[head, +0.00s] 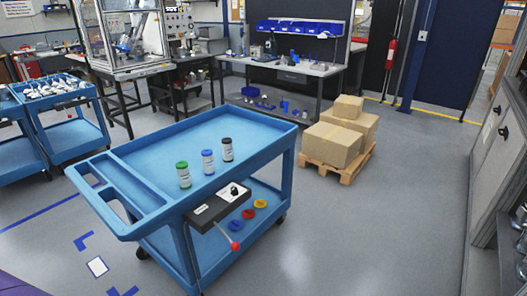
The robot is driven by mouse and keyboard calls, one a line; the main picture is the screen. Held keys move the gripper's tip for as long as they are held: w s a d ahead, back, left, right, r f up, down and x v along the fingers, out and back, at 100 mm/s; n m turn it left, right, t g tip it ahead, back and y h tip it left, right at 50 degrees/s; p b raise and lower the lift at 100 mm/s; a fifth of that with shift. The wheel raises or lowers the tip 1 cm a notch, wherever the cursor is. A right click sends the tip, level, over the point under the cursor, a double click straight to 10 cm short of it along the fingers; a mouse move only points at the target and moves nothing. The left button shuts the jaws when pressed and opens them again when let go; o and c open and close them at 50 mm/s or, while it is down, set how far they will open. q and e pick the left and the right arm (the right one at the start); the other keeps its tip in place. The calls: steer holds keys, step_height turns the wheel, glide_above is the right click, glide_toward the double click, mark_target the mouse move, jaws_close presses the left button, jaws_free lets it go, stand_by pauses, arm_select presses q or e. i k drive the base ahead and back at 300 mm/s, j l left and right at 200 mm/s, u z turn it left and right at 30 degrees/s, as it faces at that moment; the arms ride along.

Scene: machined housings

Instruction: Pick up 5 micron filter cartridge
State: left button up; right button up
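Three small cylindrical cartridges stand upright on the top tray of a blue cart (205,138). One has a green top (184,175), one a blue top (208,162) and one a dark, nearly black body (227,150). Each carries a white label whose print is too small to read, so I cannot tell which is the 5 micron one. They stand apart in a slanting row, the green one nearest. Neither of my grippers is in view.
A black-and-white box (218,207) with a red-knobbed lever is at the cart's near side. Coloured discs (248,213) lie on its lower shelf. Boxes on a pallet (338,140) stand behind right. Grey floor (340,235) is clear to the right.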

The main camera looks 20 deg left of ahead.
mark_target(206, 154)
steer(key=i+l, duration=0.1)
steer(key=i, duration=0.35)
steer(key=i+l+u, duration=0.1)
steer(key=i, duration=0.4)
steer(key=i+l, duration=0.2)
steer(key=i, duration=0.25)
steer(key=i+u, duration=0.2)
steer(key=u, duration=0.2)
steer(key=i+u, duration=0.2)
steer(key=u, duration=0.2)
steer(key=i+l+u, duration=0.15)
steer(key=u, duration=0.25)
steer(key=i+l+u, duration=0.15)
steer(key=u, duration=0.25)
